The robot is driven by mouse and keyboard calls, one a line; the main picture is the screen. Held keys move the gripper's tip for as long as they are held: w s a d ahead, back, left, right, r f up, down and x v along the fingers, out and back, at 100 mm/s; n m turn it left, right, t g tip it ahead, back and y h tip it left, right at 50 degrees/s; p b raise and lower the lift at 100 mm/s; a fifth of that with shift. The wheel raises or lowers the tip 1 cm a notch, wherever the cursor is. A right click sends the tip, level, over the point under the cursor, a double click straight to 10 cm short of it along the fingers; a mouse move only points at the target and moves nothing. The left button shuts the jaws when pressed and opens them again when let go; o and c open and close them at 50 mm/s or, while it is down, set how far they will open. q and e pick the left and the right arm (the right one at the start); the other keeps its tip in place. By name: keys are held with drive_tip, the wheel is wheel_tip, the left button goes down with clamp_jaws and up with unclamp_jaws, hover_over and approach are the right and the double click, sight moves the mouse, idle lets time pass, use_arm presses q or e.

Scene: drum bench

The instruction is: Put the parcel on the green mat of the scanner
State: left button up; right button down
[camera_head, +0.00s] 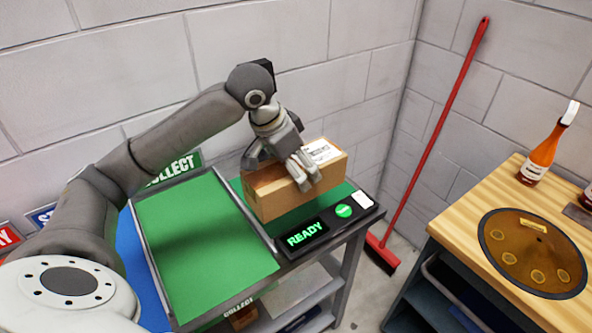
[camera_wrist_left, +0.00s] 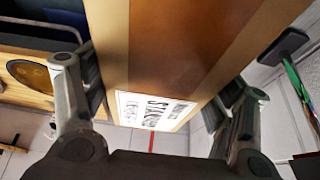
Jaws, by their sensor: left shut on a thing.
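The parcel (camera_head: 300,195) is a brown cardboard box with a white label on top. My left gripper (camera_head: 300,170) is shut on it from above, and in the left wrist view the parcel (camera_wrist_left: 190,50) sits between the two fingers (camera_wrist_left: 155,95). The parcel is over the scanner's green mat (camera_head: 344,190) and covers much of it; I cannot tell whether it touches the mat or hangs just above. The scanner's front panel (camera_head: 325,227) shows a lit READY display and a round green button. My right gripper is not in view.
A larger green tray (camera_head: 200,240) marked COLLECT lies left of the scanner, with a blue area beyond it. A wooden bench (camera_head: 455,238) at right holds a round brown drum plate (camera_head: 530,255) and a sauce bottle (camera_head: 540,158). A red broom (camera_head: 435,135) leans in the wall corner.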

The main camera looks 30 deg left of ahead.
use_arm(q)
drive_tip(key=w+a, duration=0.1)
drive_tip(key=w+a+f, duration=0.1)
drive_tip(key=w, duration=0.1)
drive_tip(key=w+a+f+p, duration=0.1)
drive_tip(key=w, duration=0.1)
drive_tip(key=shift+f, duration=0.1)
drive_tip(key=w+a+f+p, duration=0.1)
drive_tip(key=f, duration=0.2)
drive_tip(key=w+a+f+p, duration=0.1)
drive_tip(key=w+f, duration=0.1)
drive_tip(key=f, duration=0.1)
drive_tip(key=w+f+p, duration=0.1)
drive_tip(key=w+f, duration=0.1)
drive_tip(key=f, duration=0.1)
drive_tip(key=shift+a, duration=0.4)
drive_tip(key=shift+f, duration=0.25)
drive_tip(key=shift+f, duration=0.1)
drive_tip(key=o, duration=1.6)
drive_tip(key=shift+s, duration=0.1)
drive_tip(key=shift+f, duration=0.1)
